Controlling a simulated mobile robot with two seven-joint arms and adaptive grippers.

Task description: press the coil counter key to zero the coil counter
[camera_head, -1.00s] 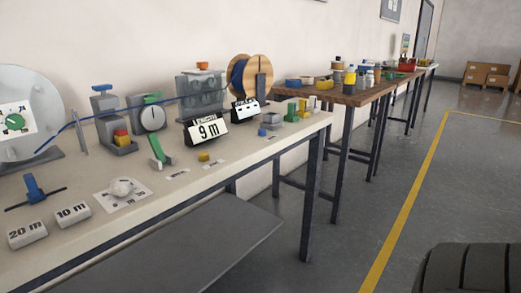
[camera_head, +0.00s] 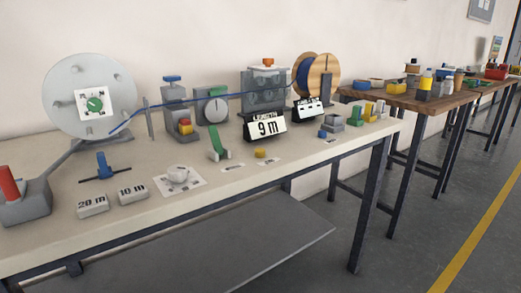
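A small black-and-white display (camera_head: 308,110) stands in front of the wooden spool; its text is too small to read. A larger display (camera_head: 267,125) to its left reads "LENGTH 9 m". A yellow key (camera_head: 260,153) lies on the bench in front of the length display. A small blue key-like block (camera_head: 322,134) sits in front of the small display, beside a grey block (camera_head: 332,123). I cannot tell which of these is the coil counter key. Neither of my grippers is in view.
The grey floor (camera_head: 420,225) at right is clear.

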